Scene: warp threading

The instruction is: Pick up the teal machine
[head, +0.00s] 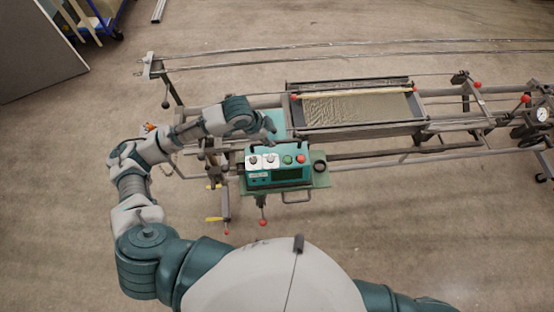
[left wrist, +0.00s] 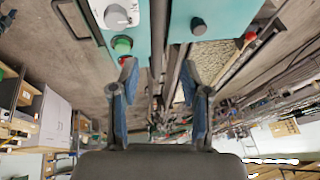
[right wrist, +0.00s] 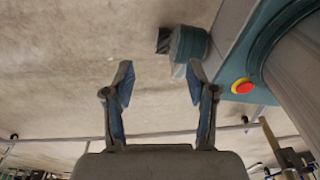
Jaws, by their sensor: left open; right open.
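The teal machine (head: 262,178) stands on a plate at the near side of the long metal frame. Its front has white switches, a green button, a red button and a dark panel, with a dark handle along its top. My left gripper (head: 271,130) is open and empty, just behind and above the machine. In the left wrist view, the teal machine (left wrist: 101,28) shows at upper left beyond the open left gripper (left wrist: 156,82), with nothing between the fingers. My right gripper (right wrist: 160,84) is open and empty in the right wrist view, over bare floor; the head view does not show it.
The metal frame (head: 380,158) runs to the right, carrying a tray (head: 360,107) of woven material behind the machine. Red-knobbed levers (head: 263,221) stick out below it. A gauge (head: 541,114) sits at far right. A grey panel (head: 38,50) stands upper left. The floor in front is clear.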

